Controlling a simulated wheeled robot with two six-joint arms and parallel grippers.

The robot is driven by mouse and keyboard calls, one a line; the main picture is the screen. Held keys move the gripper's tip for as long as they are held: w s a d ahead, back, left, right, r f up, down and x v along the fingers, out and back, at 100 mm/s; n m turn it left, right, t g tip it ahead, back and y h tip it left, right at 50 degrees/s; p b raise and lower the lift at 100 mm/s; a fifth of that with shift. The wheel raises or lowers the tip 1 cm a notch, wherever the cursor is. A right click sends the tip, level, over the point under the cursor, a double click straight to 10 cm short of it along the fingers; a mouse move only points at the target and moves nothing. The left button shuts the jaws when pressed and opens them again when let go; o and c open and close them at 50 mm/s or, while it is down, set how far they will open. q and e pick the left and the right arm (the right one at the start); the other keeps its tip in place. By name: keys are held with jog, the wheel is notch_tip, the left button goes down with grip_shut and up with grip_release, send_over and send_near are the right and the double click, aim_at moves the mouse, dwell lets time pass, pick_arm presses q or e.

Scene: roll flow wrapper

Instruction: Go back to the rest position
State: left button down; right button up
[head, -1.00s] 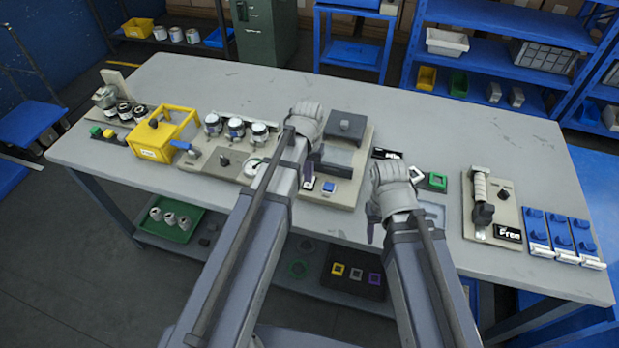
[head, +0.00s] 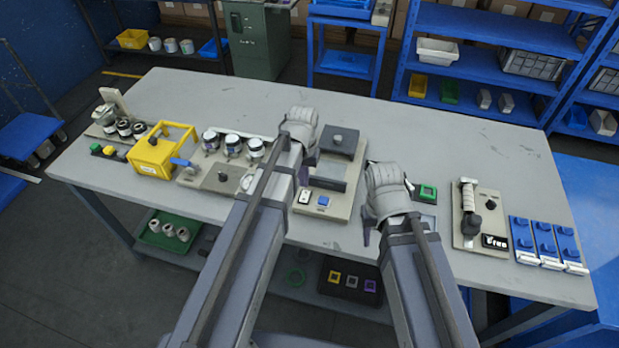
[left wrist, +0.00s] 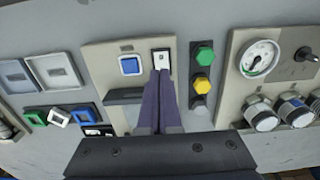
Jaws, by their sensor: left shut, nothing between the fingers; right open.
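My left gripper (head: 309,172) is over the panel with the blue button (head: 323,201) and the white switch (head: 304,197). In the left wrist view its two dark purple fingers (left wrist: 160,75) are together and empty, with their tips at the lower edge of the white switch (left wrist: 161,57); I cannot tell whether they touch it. The blue button (left wrist: 130,65) is just left of them. My right gripper (head: 366,236) is open, low over the table's front part, left of the green-framed block (head: 428,192); its fingers are mostly hidden by my wrist.
The grey table (head: 455,138) is clear along its back. A yellow box (head: 153,158) and several jars (head: 232,145) stand to the left. A sealer-like fixture (head: 470,222) and blue clips (head: 545,240) are at the right.

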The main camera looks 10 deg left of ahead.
pick_arm(q)
jog(key=s+d+m+y, duration=0.1)
jog(key=s+d+m, duration=0.2)
jog(key=s+d, duration=0.7)
jog(key=s, duration=0.4)
jog(key=shift+d, duration=0.15)
jog(key=shift+r, duration=0.1)
